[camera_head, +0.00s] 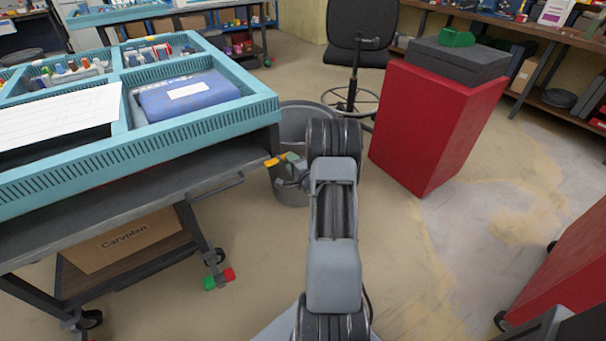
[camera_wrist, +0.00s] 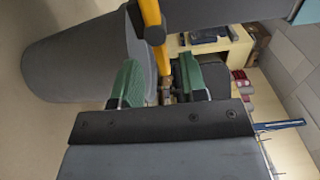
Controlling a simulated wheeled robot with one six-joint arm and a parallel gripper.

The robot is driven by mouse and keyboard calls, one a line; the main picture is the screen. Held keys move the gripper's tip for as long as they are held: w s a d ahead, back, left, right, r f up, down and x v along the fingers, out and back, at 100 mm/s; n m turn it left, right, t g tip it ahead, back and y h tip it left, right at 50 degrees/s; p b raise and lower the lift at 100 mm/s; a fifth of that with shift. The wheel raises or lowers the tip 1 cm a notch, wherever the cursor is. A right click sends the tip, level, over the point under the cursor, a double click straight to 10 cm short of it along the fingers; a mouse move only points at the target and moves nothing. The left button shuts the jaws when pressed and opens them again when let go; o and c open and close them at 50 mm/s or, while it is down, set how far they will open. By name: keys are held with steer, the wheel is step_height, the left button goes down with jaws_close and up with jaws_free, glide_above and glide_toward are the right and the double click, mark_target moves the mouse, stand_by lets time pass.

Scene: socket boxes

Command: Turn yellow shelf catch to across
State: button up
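The yellow shelf catch (camera_head: 273,161) sticks out at the right front corner of the workbench trolley, below the teal tray. In the wrist view the yellow catch (camera_wrist: 149,12) runs down from the top edge past a dark round pivot, and its lower end shows between my fingers. My gripper (camera_head: 289,166) is beside the catch in the head view. In the wrist view my gripper (camera_wrist: 160,82) has its two green fingertips apart, with a gap on both sides of the catch's end. I cannot tell whether either finger touches it.
A grey bin (camera_head: 291,196) stands right behind my gripper. The teal tray (camera_head: 200,124) holds a blue box (camera_head: 188,95). A red cabinet (camera_head: 425,130) stands to the right, with a black chair (camera_head: 360,35) behind. A cardboard box (camera_head: 125,242) sits on the trolley's lower shelf.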

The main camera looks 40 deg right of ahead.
steer(key=s+a+p, duration=0.1)
steer(key=s, duration=1)
steer(key=shift+s+a, duration=0.3)
steer(key=shift+s, duration=0.05)
